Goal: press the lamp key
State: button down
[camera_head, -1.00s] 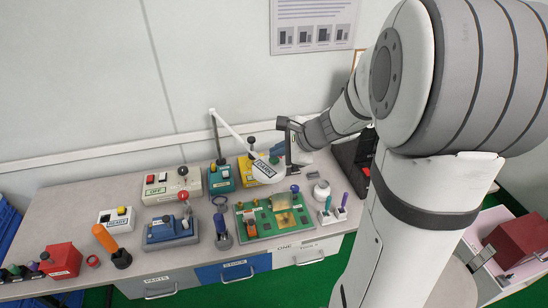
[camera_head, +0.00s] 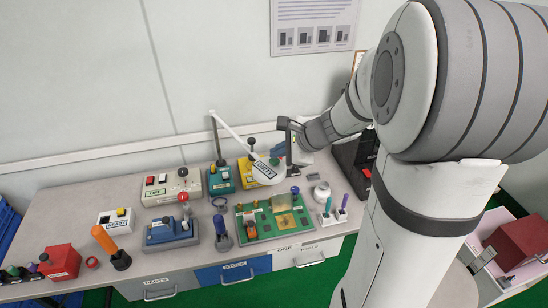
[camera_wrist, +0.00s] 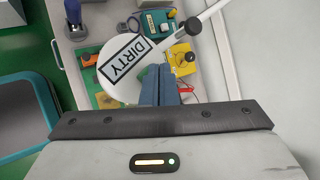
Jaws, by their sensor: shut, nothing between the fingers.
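A desk lamp with a white arm (camera_head: 231,130) and a round white head (camera_head: 267,173) labelled DIRTY stands at the back of the bench. I cannot tell whether this knob is the lamp key. My gripper (camera_head: 279,151) is beside the lamp head on its right. Its blue fingers (camera_wrist: 159,84) are shut and empty, overlapping the head's edge; contact cannot be told.
Bare bench (camera_head: 75,213) shows at left.

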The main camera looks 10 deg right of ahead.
aim_at(277, 167)
notch_tip(277, 167, up, 6)
jog(key=p, duration=0.4)
jog(key=shift+p, duration=0.3)
jog(key=s+r+n+g+h, duration=0.2)
jog(key=s+n+h, duration=0.4)
jog(key=s+n, duration=1.2)
jog(key=s+a+g, duration=0.1)
jog(key=s, duration=0.1)
jog(key=shift+s+r+n, duration=0.3)
jog(key=shift+s+r, duration=0.1)
